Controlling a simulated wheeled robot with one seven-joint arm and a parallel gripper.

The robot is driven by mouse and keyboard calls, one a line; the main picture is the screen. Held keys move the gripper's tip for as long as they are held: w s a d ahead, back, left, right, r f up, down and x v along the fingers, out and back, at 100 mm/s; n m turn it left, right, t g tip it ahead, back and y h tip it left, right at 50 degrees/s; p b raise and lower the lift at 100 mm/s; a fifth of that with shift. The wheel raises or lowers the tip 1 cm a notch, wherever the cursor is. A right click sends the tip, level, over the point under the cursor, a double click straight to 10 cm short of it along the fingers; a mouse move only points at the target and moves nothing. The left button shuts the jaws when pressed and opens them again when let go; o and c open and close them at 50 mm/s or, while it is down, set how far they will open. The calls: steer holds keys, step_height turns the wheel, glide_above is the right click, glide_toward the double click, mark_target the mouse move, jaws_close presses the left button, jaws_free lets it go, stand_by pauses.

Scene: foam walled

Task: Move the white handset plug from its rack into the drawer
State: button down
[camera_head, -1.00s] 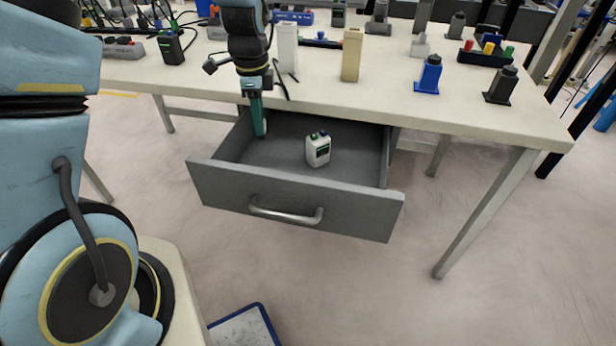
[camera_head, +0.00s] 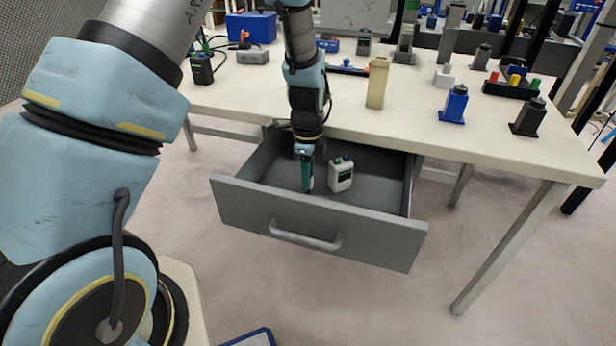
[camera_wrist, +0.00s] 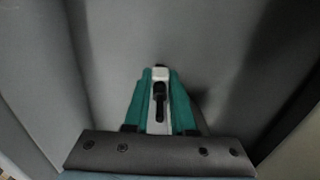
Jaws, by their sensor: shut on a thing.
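The white handset plug (camera_wrist: 160,98) is between the teal fingers of my gripper (camera_wrist: 160,76) in the wrist view, with a black part along its middle. My gripper is shut on it. In the head view my gripper (camera_head: 307,188) points down inside the open grey drawer (camera_head: 385,241), and a small strip of the white plug (camera_head: 311,184) shows beside the fingers. The drawer floor (camera_wrist: 115,40) fills most of the wrist view. I cannot tell whether the plug touches the floor. I cannot make out which thing on the table is its rack.
A white container (camera_head: 341,179) with green and blue caps stands in the drawer just right of my gripper. The drawer's right part is clear. The table (camera_head: 420,120) above carries a tan block (camera_head: 378,83), a blue-bodied item (camera_head: 454,104) and a dark one (camera_head: 528,117).

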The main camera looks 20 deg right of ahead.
steer(key=shift+f, duration=0.1)
steer(key=shift+f, duration=0.1)
steer(key=c, duration=0.7)
jaws_free()
steer(key=shift+c, duration=0.2)
